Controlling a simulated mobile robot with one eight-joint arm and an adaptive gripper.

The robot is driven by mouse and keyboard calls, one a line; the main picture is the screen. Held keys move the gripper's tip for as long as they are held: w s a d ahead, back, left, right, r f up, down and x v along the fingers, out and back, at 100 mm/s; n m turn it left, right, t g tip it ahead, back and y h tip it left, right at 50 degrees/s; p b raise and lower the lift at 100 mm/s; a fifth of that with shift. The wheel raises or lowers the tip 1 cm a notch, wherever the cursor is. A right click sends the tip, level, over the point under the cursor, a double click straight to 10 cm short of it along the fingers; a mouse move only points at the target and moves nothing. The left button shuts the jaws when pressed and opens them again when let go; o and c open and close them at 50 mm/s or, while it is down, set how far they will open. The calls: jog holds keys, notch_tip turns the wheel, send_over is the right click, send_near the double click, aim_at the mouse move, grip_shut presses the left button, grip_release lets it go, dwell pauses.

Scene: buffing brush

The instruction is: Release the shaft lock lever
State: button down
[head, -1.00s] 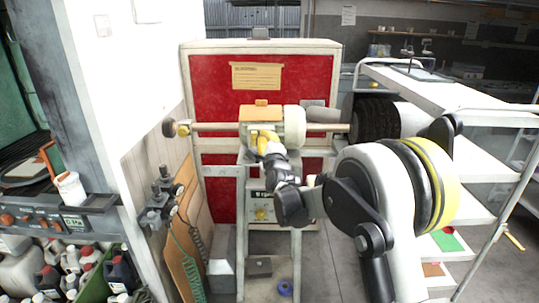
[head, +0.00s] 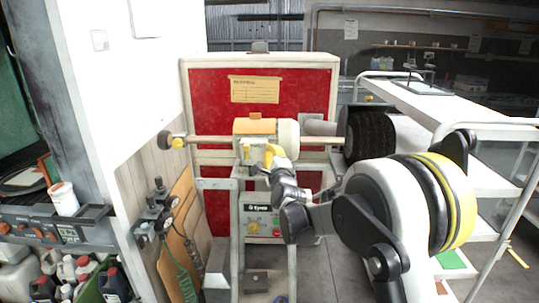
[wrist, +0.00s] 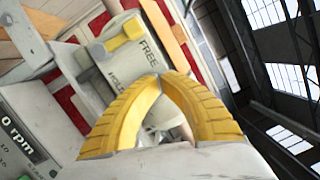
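The shaft lock lever (wrist: 124,37) is a yellow handle on a pale plate marked FREE and HOLD in the wrist view. It lies across the plate beside the word FREE; its exact setting is hard to tell. In the head view the lever (head: 246,151) shows on the front of the machine's pale housing. My gripper (wrist: 160,77) has two yellow ribbed fingers with their tips together and nothing visible between the tips. It is apart from the lever, below and right of it. In the head view my gripper (head: 271,152) is just right of the lever.
The shaft (head: 213,139) runs left and right from the housing, with a dark brush (head: 369,135) at the right. A control panel (head: 263,221) is below. A wheeled shelf (head: 430,105) stands right; hoses and bottles are left. A 0 rpm display (wrist: 16,138) shows.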

jog(key=p+v, duration=0.1)
jog(key=v, duration=0.8)
jog(key=shift+s+a+r+p, duration=0.15)
jog(key=shift+s+r+p, duration=0.1)
jog(key=shift+r+p, duration=0.1)
